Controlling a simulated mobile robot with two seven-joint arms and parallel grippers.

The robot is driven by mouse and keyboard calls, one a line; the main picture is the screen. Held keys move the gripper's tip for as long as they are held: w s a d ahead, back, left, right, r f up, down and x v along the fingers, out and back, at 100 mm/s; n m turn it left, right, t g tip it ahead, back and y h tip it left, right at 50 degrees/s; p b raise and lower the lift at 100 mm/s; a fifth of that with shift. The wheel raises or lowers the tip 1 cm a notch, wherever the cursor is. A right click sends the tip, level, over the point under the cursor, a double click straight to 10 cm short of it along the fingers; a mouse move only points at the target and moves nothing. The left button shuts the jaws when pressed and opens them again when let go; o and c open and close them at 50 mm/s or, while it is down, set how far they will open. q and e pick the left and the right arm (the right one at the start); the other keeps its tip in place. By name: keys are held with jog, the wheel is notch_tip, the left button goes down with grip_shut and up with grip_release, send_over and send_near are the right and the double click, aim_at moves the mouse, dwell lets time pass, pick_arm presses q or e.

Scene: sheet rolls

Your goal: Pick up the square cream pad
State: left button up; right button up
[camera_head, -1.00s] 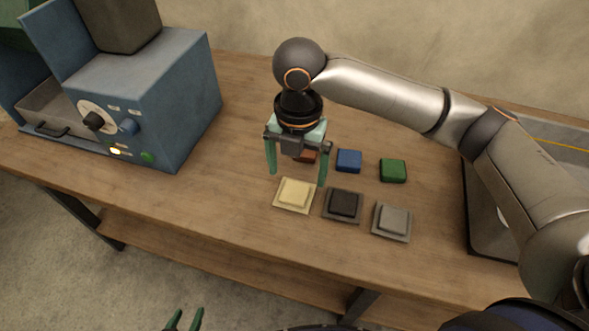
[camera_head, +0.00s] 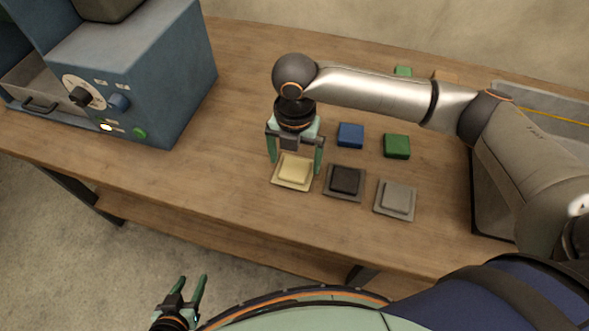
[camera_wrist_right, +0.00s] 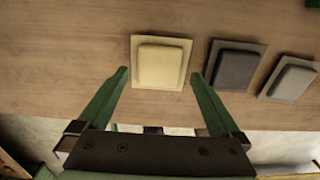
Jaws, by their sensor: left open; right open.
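The square cream pad (camera_head: 294,168) lies on a thin cream square base on the table, at the front left of a row. It also shows in the right wrist view (camera_wrist_right: 160,64). My right gripper (camera_head: 296,168) is open above the cream pad, its fingers on either side of it. In the right wrist view the open fingertips (camera_wrist_right: 158,76) point toward the pad's near edge with nothing between them. My left gripper (camera_head: 190,284) is open and empty, low in front of the table.
A dark pad (camera_head: 345,180) and a grey pad (camera_head: 396,198) lie to the right of the cream pad. Behind are a blue block (camera_head: 351,135) and a green block (camera_head: 397,146). A blue machine (camera_head: 150,75) stands at the left. The table (camera_head: 225,180) between is clear.

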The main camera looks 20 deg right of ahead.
aim_at(294, 171)
jog(key=shift+f, duration=1.35)
jog(key=c, duration=1.4)
jog(key=shift+o, duration=0.2)
jog(key=shift+w+r, duration=0.1)
jog(key=shift+r, duration=0.05)
